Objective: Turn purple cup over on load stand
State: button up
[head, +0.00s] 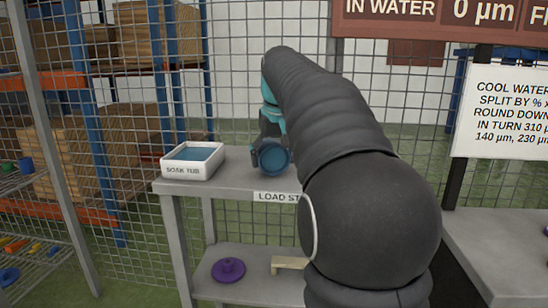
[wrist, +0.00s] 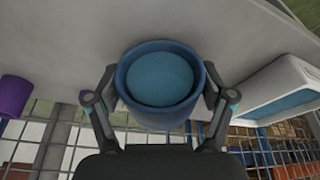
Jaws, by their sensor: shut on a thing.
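My gripper (wrist: 160,98) is shut on a blue cup (wrist: 160,112), one finger on each side of its wall. In the wrist view a round teal face inside its rim points to the camera. In the head view the blue cup (head: 274,160) shows low over the load stand (head: 232,180), left of my arm, a round face towards the camera; I cannot tell whether it touches the top. A purple cup (wrist: 14,96) shows at the left edge of the wrist view, apart from my gripper. In the head view it does not show.
A white soak tub (head: 192,173) with blue water stands on the load stand's left end. Below, a purple knobbed disc (head: 228,270) and a beige block (head: 289,264) lie on the lower shelf. A wire mesh fence (head: 235,75) runs behind. My arm hides the stand's right part.

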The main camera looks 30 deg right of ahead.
jog(key=shift+f, duration=0.3)
jog(key=o, duration=1.2)
jog(key=shift+o, duration=0.2)
jog(key=v, duration=1.2)
jog(key=shift+a, duration=0.1)
jog(key=s+a+f+n+t, duration=0.1)
jog(key=s+a+f, duration=0.9)
jog(key=s, duration=0.1)
jog(key=s+a+f, duration=0.2)
jog(key=s+f, duration=0.4)
jog(key=f, duration=0.3)
jog(key=s+a+f+n+t+p, duration=0.1)
jog(key=s+a+f, duration=0.2)
jog(key=s+f, duration=0.3)
notch_tip(320, 180, down, 3)
jog(key=shift+s+r+y+p, duration=0.1)
jog(key=shift+s+y+p, duration=0.1)
jog(key=shift+y+p, duration=0.15)
